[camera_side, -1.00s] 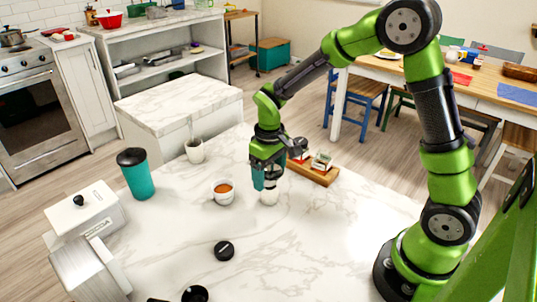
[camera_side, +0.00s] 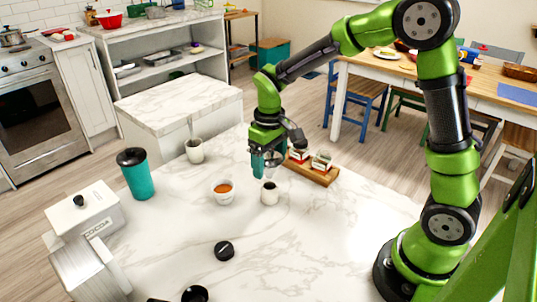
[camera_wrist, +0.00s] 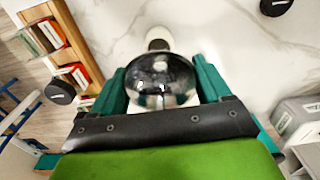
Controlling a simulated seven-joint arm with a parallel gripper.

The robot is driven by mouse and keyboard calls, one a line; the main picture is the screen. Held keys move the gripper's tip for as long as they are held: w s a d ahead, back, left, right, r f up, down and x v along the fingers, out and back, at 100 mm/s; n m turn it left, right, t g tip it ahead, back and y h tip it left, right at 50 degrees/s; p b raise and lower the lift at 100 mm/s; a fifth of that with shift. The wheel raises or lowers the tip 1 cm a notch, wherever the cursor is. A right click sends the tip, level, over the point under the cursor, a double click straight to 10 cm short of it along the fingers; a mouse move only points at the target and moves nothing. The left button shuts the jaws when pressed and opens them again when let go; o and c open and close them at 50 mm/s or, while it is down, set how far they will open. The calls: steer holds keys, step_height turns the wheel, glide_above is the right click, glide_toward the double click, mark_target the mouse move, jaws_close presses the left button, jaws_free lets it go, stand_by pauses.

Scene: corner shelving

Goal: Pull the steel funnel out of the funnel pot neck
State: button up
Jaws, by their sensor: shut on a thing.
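The steel funnel (camera_wrist: 160,78) is a shiny dark bowl between the teal fingers of my gripper (camera_wrist: 162,88) in the wrist view. My gripper (camera_side: 264,168) is shut on the funnel (camera_side: 273,158) and holds it above the small white funnel pot (camera_side: 269,195) in the side view. The pot stands upright on the marble counter with its dark opening showing. The funnel appears raised clear of the neck, though its stem tip is too small to make out. In the wrist view, the pot (camera_wrist: 158,36) shows partly behind the funnel.
A white cup of orange-brown contents (camera_side: 223,192) stands left of the pot. A wooden tray (camera_side: 315,174) with small boxes lies right and behind. Front right counter is clear.

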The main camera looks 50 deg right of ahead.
steer(key=shift+r, duration=0.4)
